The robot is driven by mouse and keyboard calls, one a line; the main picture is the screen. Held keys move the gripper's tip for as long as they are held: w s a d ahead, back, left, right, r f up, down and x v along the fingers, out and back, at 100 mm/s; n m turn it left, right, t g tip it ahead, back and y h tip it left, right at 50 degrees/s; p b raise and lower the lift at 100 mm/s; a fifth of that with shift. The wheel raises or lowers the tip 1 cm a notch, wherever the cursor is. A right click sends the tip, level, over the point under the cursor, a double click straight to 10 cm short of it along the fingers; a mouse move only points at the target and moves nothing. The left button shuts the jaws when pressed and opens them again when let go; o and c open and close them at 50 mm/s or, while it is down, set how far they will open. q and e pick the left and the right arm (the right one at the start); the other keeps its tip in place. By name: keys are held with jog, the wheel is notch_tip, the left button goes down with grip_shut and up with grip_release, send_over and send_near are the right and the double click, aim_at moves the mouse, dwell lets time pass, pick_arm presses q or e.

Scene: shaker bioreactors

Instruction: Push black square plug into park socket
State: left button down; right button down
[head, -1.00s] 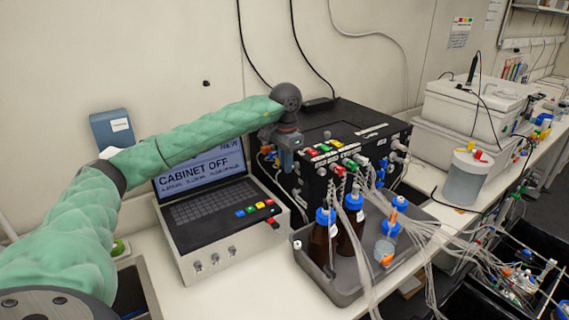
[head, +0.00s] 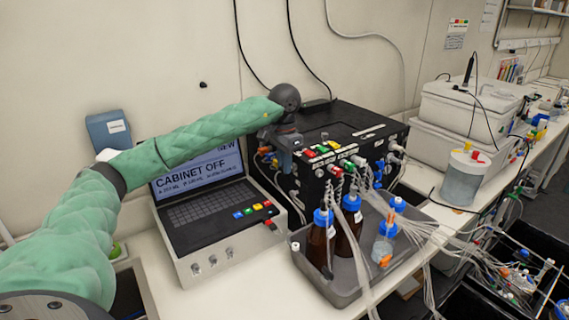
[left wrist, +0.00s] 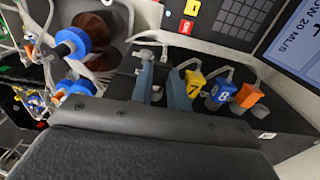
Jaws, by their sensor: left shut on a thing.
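My left gripper (head: 285,158) is at the left end of the black pump box (head: 345,134), low against its side face. In the left wrist view its two blue-grey fingers (left wrist: 163,88) are close together, shut on a small plug with a pale tube (left wrist: 150,40) above it. The plug's body is mostly hidden between the fingers, so its colour and square shape are not clear. Beside the fingers are a yellow plug marked 7 (left wrist: 194,83), a blue plug marked 8 (left wrist: 222,91) and an orange plug (left wrist: 248,96). I cannot tell the park socket apart. My right gripper is not in view.
A laptop-like console (head: 207,205) reading "CABINET OFF" stands left of the box. A grey tray (head: 345,288) with brown blue-capped bottles (head: 348,238) and many tubes sits in front. White containers (head: 462,110) stand to the right.

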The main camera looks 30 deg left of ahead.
pick_arm(q)
jog(key=shift+w+d, duration=0.15)
jog(key=shift+w, duration=0.25)
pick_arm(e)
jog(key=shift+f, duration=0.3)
pick_arm(q)
jog(key=c, duration=1.3)
grip_release()
notch_tip(320, 180, up, 6)
jog(key=b, duration=0.3)
jog(key=shift+f, duration=0.15)
jog(key=shift+r+b, duration=0.4)
jog(key=shift+r, duration=0.65)
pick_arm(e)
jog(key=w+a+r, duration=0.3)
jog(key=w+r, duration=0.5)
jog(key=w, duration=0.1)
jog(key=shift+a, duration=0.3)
